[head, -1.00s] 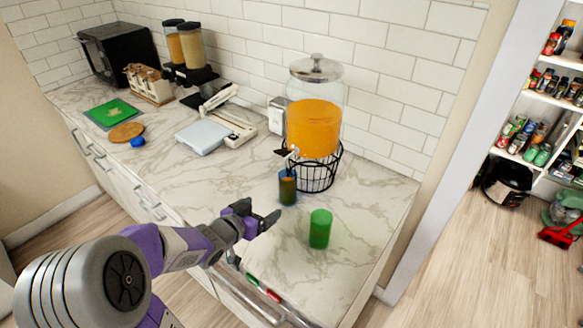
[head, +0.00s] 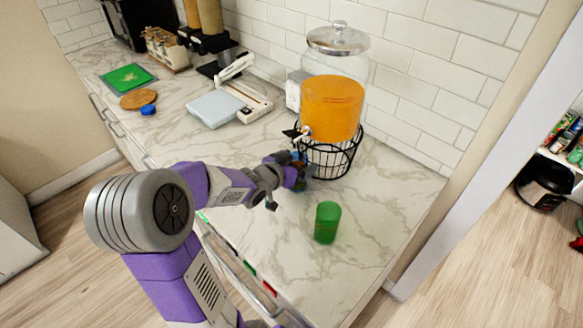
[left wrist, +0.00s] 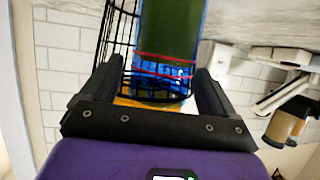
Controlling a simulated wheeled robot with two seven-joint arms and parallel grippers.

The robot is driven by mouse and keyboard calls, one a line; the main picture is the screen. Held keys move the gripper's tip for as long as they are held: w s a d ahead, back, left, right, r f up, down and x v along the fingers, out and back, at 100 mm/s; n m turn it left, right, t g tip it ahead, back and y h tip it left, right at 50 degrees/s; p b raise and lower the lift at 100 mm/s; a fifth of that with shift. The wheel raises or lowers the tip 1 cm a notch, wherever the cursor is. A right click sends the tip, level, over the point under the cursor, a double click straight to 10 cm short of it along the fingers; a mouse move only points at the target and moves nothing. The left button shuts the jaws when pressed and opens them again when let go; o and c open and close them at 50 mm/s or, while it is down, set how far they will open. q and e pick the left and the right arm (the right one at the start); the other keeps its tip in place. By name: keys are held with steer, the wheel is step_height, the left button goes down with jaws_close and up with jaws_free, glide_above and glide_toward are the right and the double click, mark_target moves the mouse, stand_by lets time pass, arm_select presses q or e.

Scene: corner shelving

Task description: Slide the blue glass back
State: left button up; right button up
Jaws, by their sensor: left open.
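The blue glass (head: 298,157) stands on the marble counter under the tap of the orange drink dispenser (head: 332,108). In the head view my left gripper (head: 286,184) covers most of it, so only a bit of blue shows. In the left wrist view the blue glass (left wrist: 165,78) is between the two dark fingers of my left gripper (left wrist: 160,74), which are open, one on each side. Its upper part looks dark green and its lower part blue with red lines. I cannot tell whether a finger touches it. My right gripper is not in view.
A green glass (head: 327,222) stands nearer the front right of the counter. The dispenser's black wire stand (head: 335,158) is right beside the blue glass. A white scale (head: 215,108) is further left.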

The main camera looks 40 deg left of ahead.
arm_select(q)
steer(key=shift+w, duration=0.1)
steer(key=c, duration=1.3)
steer(key=shift+c, duration=0.2)
steer(key=shift+s+a+p, duration=0.1)
steer(key=shift+s+p, duration=0.65)
steer(key=shift+s, duration=0.55)
steer(key=shift+s+a+p, duration=0.2)
steer(key=shift+s+p, duration=0.85)
steer(key=shift+s, duration=1.5)
steer(key=shift+a, duration=0.15)
steer(key=w+a+p, duration=0.1)
steer(key=a+p, duration=0.8)
steer(key=a, duration=0.9)
steer(key=shift+w, duration=0.3)
